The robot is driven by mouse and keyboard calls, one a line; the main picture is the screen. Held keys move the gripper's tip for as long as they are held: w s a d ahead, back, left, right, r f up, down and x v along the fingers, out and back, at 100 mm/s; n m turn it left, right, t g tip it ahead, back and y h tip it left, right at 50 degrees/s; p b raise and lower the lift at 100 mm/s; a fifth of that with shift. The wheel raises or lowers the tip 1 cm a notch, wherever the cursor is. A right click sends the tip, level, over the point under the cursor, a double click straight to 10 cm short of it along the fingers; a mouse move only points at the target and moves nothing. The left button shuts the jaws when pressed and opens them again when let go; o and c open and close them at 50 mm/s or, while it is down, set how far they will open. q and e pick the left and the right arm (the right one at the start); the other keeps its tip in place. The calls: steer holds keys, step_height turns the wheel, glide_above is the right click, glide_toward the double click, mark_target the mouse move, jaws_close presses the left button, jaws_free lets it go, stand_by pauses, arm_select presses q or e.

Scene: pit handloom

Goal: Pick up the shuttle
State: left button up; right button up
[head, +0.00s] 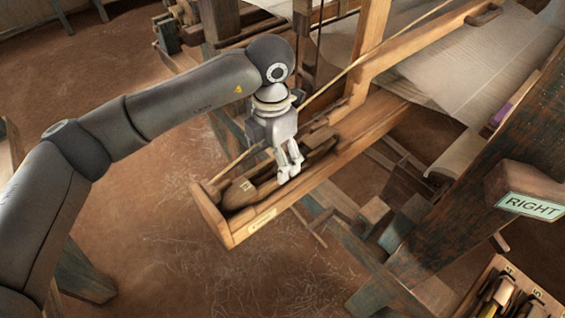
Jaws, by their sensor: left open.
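My left gripper (289,168) points down over the open wooden shuttle box (262,229) at the near end of the loom's beam. Its two pale fingers are slightly apart, with nothing visible held between them. A dark, long wooden piece that looks like the shuttle (318,143) lies in the box, partly hidden behind the gripper. A brown rounded block (239,193) sits at the box's near end, left of the fingers. I cannot tell whether the fingers touch the shuttle. My right gripper is not in view.
A wooden loom post (366,50) and a slanting thin rod or cord (390,42) stand close by the arm. Pale cloth (470,60) stretches at upper right. A "RIGHT" sign (530,207) and a tray (487,272) with several dark tools are at right. Bare earth floor lies at left.

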mark_target(274, 169)
arm_select(q)
steer(key=shift+f+p, duration=0.6)
steer(key=shift+f, duration=1)
steer(key=c, duration=1.3)
steer(key=shift+r, duration=0.1)
